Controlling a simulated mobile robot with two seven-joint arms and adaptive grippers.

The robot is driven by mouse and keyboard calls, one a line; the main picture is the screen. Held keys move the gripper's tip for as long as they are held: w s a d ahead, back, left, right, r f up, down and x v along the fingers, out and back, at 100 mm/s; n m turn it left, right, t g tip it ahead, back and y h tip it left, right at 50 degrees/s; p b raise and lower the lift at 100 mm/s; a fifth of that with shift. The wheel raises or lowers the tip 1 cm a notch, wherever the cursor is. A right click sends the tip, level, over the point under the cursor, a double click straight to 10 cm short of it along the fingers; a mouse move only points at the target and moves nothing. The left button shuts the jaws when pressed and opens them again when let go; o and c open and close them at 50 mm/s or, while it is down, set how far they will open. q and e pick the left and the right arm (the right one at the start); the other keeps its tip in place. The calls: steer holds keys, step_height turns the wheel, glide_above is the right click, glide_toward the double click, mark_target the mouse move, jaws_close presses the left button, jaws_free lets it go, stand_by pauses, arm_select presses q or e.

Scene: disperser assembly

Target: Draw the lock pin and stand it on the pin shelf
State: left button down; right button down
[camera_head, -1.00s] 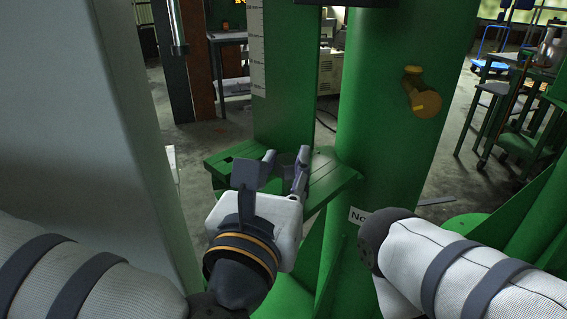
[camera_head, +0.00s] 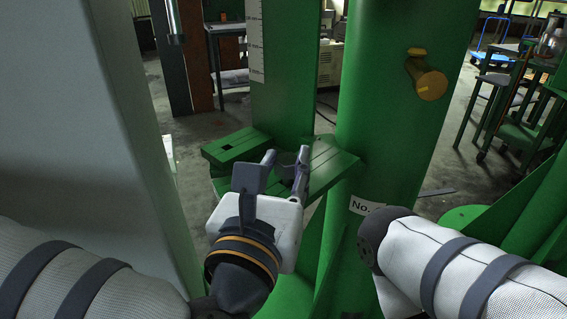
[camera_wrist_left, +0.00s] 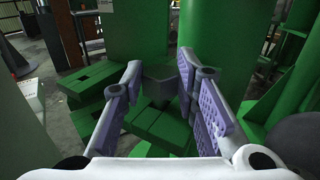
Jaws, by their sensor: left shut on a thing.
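My left gripper (camera_head: 284,160) is in front of the green shelf on the column. It also shows in the left wrist view (camera_wrist_left: 158,82), with its fingers on either side of a dark grey blocky piece (camera_wrist_left: 160,80) and shut on it. This piece is probably the lock pin; its lower part cannot be made out. The green pin shelf (camera_head: 325,168) has grooved plates at right and a raised block with a square hole (camera_head: 226,147) at left. In the wrist view the shelf plates (camera_wrist_left: 160,128) lie below and beyond the fingers. My right gripper is out of view; only its arm shows.
A thick green column (camera_head: 400,130) stands right behind the shelf, with a yellow peg (camera_head: 428,82) sticking out. A green upright with a scale (camera_head: 256,45) rises behind the shelf. A large grey-white body (camera_head: 80,120) closes off the left side.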

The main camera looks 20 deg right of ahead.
arm_select(q)
steer(key=shift+f+b, duration=0.45)
steer(key=shift+f, duration=0.3)
steer(key=c, duration=1.2)
jaws_free()
steer(key=v, duration=0.7)
steer(key=shift+s+a, duration=0.2)
